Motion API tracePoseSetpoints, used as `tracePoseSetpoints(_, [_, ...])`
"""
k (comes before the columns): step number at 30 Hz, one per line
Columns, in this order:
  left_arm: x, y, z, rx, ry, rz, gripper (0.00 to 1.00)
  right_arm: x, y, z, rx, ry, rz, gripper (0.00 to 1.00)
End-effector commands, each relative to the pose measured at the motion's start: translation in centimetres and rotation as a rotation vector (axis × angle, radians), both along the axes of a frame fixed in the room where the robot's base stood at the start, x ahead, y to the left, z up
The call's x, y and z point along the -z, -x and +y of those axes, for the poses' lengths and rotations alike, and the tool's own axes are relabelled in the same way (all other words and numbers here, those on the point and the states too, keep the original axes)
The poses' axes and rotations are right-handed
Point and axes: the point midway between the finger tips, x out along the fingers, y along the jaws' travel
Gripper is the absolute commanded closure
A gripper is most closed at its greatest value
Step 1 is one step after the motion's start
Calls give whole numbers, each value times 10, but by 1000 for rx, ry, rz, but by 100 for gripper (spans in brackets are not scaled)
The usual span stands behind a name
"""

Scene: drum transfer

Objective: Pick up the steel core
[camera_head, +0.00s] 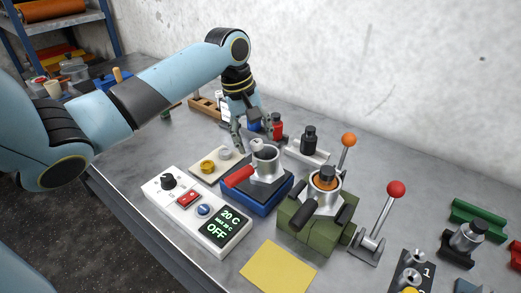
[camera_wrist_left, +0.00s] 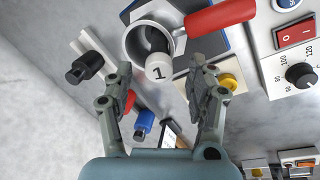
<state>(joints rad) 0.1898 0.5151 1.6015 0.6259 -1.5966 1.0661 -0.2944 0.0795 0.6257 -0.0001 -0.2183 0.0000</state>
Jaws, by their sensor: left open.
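A small grey round piece (camera_head: 225,153) lies beside a yellow one (camera_head: 207,166) on a beige plate. I cannot tell for sure which of the grey pieces is the steel core. My left gripper (camera_head: 252,138) is open and empty, just above the pot. In the left wrist view its fingers (camera_wrist_left: 160,75) stand either side of the marked piece, with no contact seen. My right gripper is not in view.
The pot (camera_head: 265,166) stands on a blue base (camera_head: 262,198). A control box (camera_head: 195,213) is in front, and a green block with another pot (camera_head: 325,197) is at right. Two levers rise farther right. Small bottles stand behind. A yellow sheet (camera_head: 278,268) lies in front.

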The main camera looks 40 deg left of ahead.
Motion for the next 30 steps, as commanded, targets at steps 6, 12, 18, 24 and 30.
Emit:
tracePoseSetpoints(6, [16,-4,-3,1,0,-2,43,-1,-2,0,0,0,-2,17])
tracePoseSetpoints(12, [16,-4,-3,2,0,-2,47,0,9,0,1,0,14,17])
tracePoseSetpoints(18, [16,-4,-2,2,0,-2,73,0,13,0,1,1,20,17])
tracePoseSetpoints(24, [16,-4,-2,2,0,-2,100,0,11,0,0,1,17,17])
tracePoseSetpoints(30, [16,-4,-3,2,0,-2,100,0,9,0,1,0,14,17])
